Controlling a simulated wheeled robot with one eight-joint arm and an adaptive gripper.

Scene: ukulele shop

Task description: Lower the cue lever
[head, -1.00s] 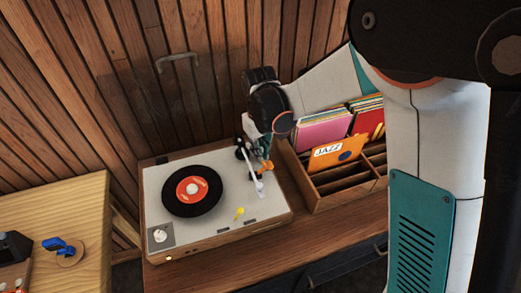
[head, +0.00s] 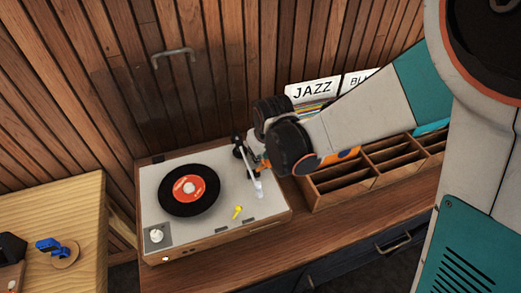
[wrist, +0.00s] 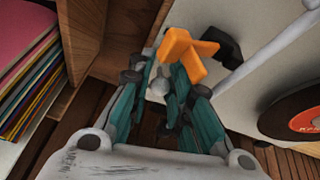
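The turntable (head: 218,225) has a black record with a red label (head: 188,188) on its light deck. The white tonearm (head: 249,172) lies right of the record. An orange lever-like piece, apparently the cue lever (wrist: 187,57), shows at my fingertips in the wrist view. In the head view, only a bit of orange shows beside the tonearm. My gripper (wrist: 160,72) has its teal fingers apart, with a gap between the tips. The orange piece overlaps the right fingertip; I cannot tell whether they touch. In the head view, my wrist hides most of the fingers.
A wooden record crate (head: 345,196) stands right of the turntable, close to my arm. A small yellow lever (head: 237,212) and a white knob (head: 157,235) are on the deck's front. A light wooden table (head: 60,220) stands at left. A plank wall is behind.

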